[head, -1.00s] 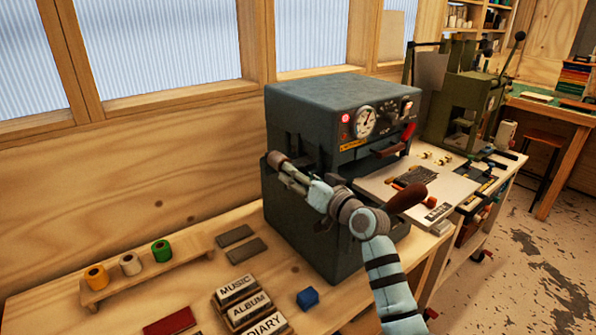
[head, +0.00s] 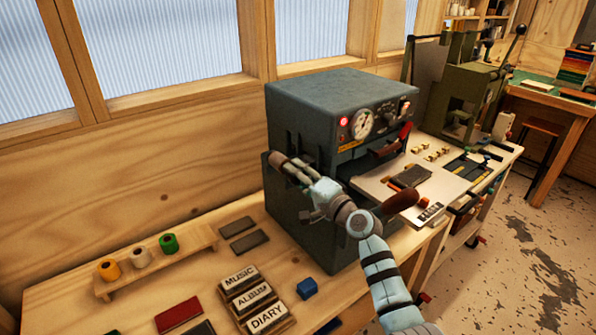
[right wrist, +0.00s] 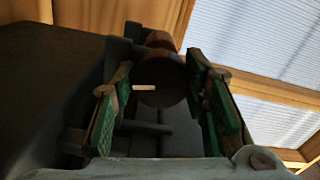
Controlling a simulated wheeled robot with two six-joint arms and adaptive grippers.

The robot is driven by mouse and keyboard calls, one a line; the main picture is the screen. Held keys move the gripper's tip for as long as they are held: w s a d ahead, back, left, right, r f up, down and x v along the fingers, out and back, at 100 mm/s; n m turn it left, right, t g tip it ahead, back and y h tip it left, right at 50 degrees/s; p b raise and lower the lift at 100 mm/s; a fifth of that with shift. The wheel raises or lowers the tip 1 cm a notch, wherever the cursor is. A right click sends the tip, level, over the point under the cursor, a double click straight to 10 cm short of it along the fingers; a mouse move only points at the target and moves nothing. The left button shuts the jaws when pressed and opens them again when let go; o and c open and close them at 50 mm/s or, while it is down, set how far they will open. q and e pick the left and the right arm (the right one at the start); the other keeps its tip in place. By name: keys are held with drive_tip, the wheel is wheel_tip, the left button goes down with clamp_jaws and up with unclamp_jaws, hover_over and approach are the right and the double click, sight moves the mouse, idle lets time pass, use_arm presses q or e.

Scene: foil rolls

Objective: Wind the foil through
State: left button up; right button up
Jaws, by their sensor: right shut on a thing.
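The blue-grey foil press (head: 340,95) stands on the bench, with a lit red lamp and a dial on its front. My right gripper (head: 283,166) is at the press's left side, reaching along it towards the window wall. In the right wrist view its green-padded fingers (right wrist: 163,105) sit on either side of a brown round knob (right wrist: 160,90) with a pale mark; it is shut on this knob. The foil itself on the press cannot be made out. Orange (head: 108,269), white (head: 139,256) and green (head: 169,243) rolls stand on a wooden rack (head: 190,250). My left gripper is not in view.
A pale work plate (head: 435,188) juts from the press front, with a brown handle (head: 402,201) beside my arm. A green machine (head: 465,95) stands behind right.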

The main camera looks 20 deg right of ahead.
drive_tip(key=m+p, duration=0.1)
drive_tip(key=m, duration=0.2)
drive_tip(key=shift+m, duration=0.3)
drive_tip(key=shift+m+p, duration=0.75)
drive_tip(key=shift+m, duration=0.55)
drive_tip(key=shift+f, duration=0.1)
drive_tip(key=o, duration=1.2)
drive_tip(key=v, duration=1.2)
drive_tip(key=shift+s, duration=0.1)
